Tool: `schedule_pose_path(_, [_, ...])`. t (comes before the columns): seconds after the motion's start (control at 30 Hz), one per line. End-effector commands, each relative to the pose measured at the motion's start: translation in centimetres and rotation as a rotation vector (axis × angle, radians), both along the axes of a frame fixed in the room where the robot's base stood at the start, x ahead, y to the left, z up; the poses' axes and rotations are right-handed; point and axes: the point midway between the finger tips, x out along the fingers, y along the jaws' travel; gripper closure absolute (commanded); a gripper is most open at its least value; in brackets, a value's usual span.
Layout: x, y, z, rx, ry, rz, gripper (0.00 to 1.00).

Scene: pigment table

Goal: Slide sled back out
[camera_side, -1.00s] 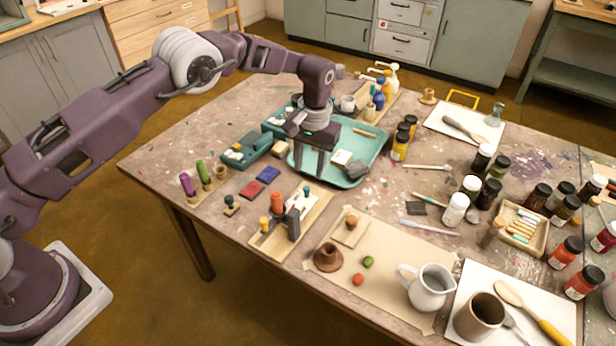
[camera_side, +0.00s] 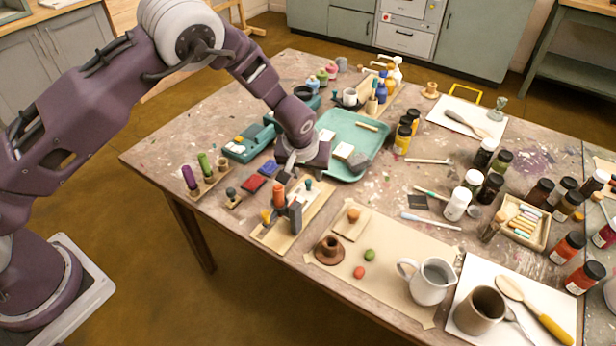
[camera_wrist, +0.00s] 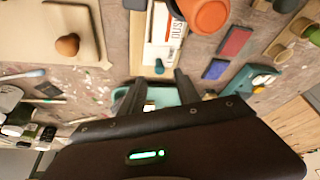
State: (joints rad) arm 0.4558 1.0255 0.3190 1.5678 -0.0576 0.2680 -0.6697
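A pale wooden board (camera_side: 262,236) near the front left edge carries an upright orange cylinder (camera_side: 279,195), a dark grey block (camera_side: 295,217) and a small teal knob (camera_side: 308,184). I cannot tell for certain which part is the sled. In the wrist view a white lettered plate (camera_wrist: 160,52) lies on the board, partly covered by the orange cylinder (camera_wrist: 207,14). My gripper (camera_side: 284,172) is tilted low over the table at the board's far end. In the wrist view its two fingers (camera_wrist: 158,84) are apart, with nothing held between them.
A teal tray (camera_side: 375,152) with small blocks lies just behind my gripper. Red (camera_side: 254,184) and blue (camera_side: 269,168) pads lie to the left. A brown paper sheet (camera_side: 390,250) with clay pieces and a white jug (camera_side: 432,281) is right of the board.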

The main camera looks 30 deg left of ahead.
Motion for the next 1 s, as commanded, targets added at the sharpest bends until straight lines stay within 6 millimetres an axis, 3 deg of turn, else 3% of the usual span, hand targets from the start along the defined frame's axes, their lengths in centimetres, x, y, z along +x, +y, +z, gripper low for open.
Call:
schedule_pose_path(0.2, [1.2,0.5,-3.1,0.001,0.001,-0.001,0.61])
schedule_pose_path(0.47, [1.3,0.5,-3.4,0.0,0.001,-0.002,0.61])
schedule_pose_path(0.5, [1.3,0.5,-3.4,0.0,0.001,-0.002,0.63])
schedule_pose_path(0.7, [1.3,0.5,-3.4,0.0,0.001,-0.002,1.0])
schedule_pose_path(1.0, [1.3,0.5,-3.4,0.0,0.002,-0.002,1.0])
